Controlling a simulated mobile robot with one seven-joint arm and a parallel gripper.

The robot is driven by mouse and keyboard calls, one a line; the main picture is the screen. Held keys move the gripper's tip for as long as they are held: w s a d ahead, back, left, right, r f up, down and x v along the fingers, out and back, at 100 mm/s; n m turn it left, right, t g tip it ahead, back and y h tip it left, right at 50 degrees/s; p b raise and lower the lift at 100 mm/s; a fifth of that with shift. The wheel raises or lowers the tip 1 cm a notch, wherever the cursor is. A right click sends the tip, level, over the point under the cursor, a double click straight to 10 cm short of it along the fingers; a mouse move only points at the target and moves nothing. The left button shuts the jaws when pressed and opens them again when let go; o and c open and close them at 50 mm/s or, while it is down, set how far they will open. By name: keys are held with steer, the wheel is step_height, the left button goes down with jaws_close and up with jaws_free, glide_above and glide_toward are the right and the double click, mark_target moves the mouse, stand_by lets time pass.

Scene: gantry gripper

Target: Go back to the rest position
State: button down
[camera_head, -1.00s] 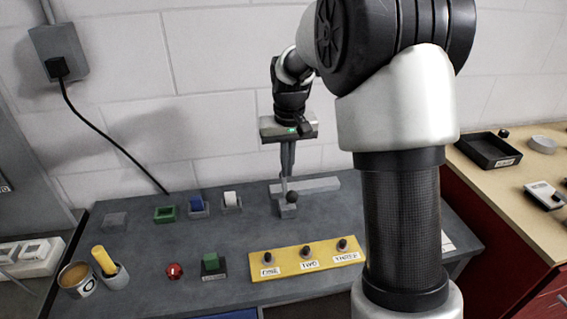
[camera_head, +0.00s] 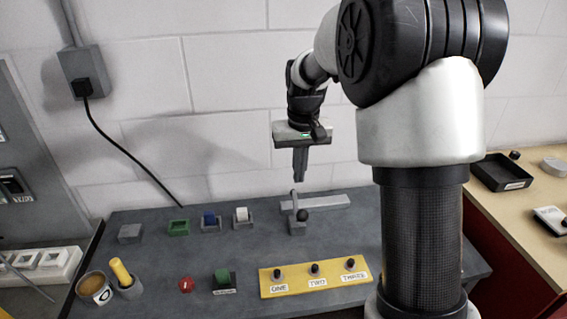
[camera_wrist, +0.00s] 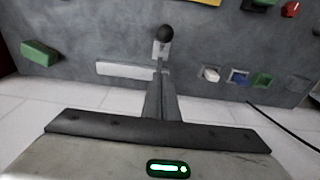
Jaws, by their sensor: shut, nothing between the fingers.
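My gripper (camera_head: 299,172) hangs fingers-down above the back part of the grey table (camera_head: 150,262). Its two fingers are together with nothing between them. Below the fingertips stands a grey lever with a black ball knob (camera_head: 303,215), on a base by a long grey bar (camera_head: 328,202). The fingers are apart from the lever in the head view. In the wrist view, the shut fingers (camera_wrist: 161,90) point toward the lever, and its black knob (camera_wrist: 164,33) shows beyond them.
A yellow panel (camera_head: 297,287) with several black knobs lies at the front. Small green, blue and white blocks (camera_head: 209,218) sit in holders. A red button (camera_head: 186,285), a green button (camera_head: 222,276) and cups (camera_head: 95,288) stand front left. A wooden counter (camera_head: 520,200) is at right.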

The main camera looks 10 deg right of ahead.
steer(key=s+r+t+p, duration=0.1)
steer(key=s+r, duration=0.5)
steer(key=r, duration=0.2)
steer(key=s+r+t+p, duration=0.1)
steer(key=s+r, duration=0.2)
steer(key=s, duration=0.7)
steer(key=s+r+t+p, duration=0.1)
steer(key=s+r+t, duration=0.1)
steer(key=s, duration=0.9)
steer(key=shift+s+r+p, duration=0.15)
steer(key=shift+r+p, duration=0.15)
steer(key=shift+r, duration=0.25)
